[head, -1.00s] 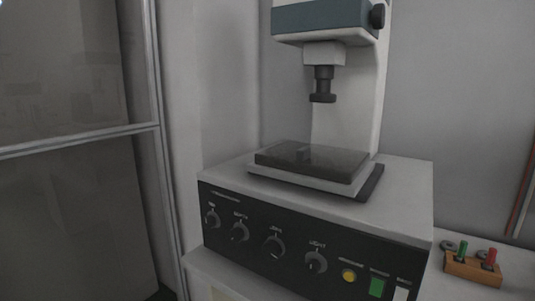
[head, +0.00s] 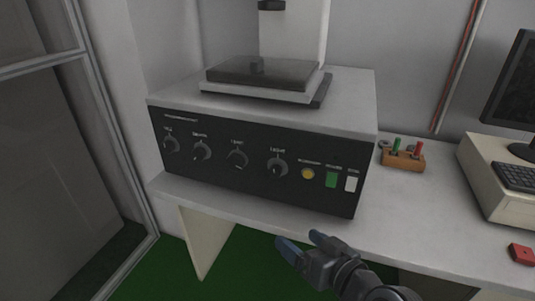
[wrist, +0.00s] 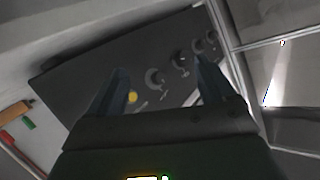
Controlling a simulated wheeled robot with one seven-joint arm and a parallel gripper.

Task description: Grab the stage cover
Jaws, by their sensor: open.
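The stage cover (head: 285,74) is a dark, see-through flat box with a small knob. It sits on the light stage plate (head: 250,93) of the instrument, on top of its control unit (head: 345,103). My gripper (head: 302,242) is at the bottom of the head view, low in front of the table edge, well below and to the right of the cover. Its two blue fingers are apart with nothing between them. In the wrist view my gripper (wrist: 161,72) faces the knobbed front panel (wrist: 90,60). The cover is not seen there.
The instrument's column (head: 290,35) rises behind the cover, with a dark objective (head: 271,5) above it. A wooden block with green and red pegs (head: 403,158), a computer case (head: 490,190) and a red block (head: 522,254) stand to the right. A framed glass panel (head: 40,150) is on the left.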

